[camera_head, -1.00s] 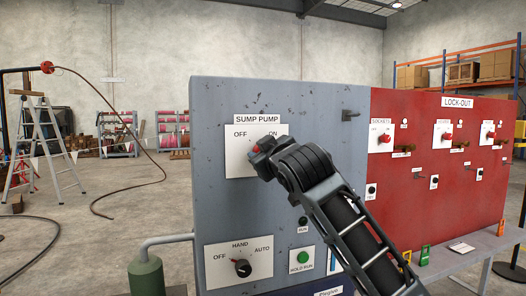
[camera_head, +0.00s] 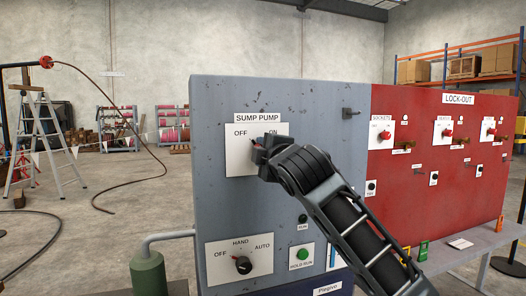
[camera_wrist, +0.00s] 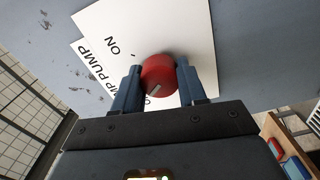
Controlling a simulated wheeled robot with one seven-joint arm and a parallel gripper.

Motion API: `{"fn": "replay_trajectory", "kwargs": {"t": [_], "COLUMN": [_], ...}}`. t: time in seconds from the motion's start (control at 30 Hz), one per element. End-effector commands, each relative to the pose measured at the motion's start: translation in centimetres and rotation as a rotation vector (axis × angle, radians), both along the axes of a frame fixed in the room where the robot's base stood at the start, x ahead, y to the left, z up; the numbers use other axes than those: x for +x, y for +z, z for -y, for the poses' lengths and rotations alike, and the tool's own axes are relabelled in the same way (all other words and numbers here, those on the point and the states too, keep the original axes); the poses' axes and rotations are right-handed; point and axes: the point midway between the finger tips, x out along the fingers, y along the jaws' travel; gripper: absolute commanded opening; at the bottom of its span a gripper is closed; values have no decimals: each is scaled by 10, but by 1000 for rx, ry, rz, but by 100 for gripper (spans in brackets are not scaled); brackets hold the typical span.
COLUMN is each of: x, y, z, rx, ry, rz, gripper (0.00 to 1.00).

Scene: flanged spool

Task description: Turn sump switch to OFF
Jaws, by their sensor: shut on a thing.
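The SUMP PUMP switch plate (camera_head: 238,165) is white, on the upper grey-blue panel, with OFF at left and ON at right. My gripper (camera_head: 259,151) is at the plate and covers most of the switch knob. In the wrist view, the round red knob (camera_wrist: 158,73) sits between the two fingers of my gripper (camera_wrist: 160,82), which are shut on it. A grey mark shows on the knob's side facing my palm. The plate (camera_wrist: 185,25) shows the ON label; the OFF label is mostly hidden there, so the knob's exact setting is hard to tell.
A HAND/OFF/AUTO selector (camera_head: 242,265) and a green HOLD RUN button (camera_head: 302,255) are lower on the panel. The red LOCK-OUT panel (camera_head: 420,185) stands to the right.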

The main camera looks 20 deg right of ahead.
Motion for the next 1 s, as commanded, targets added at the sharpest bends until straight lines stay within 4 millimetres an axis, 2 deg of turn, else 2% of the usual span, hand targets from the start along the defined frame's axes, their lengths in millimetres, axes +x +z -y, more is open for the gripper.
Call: {"fn": "replay_trajectory", "kwargs": {"t": [0.3,0.77,0.8,1.0], "x": [0,0,0,0], "y": [0,-1,-1,-1], "z": [-3,-3,-3,-2], "rx": [-89,-100,-100,-99], "ry": [5,5,5,3], "rz": [1,0,0,0], "gripper": [11,11,45,64]}}
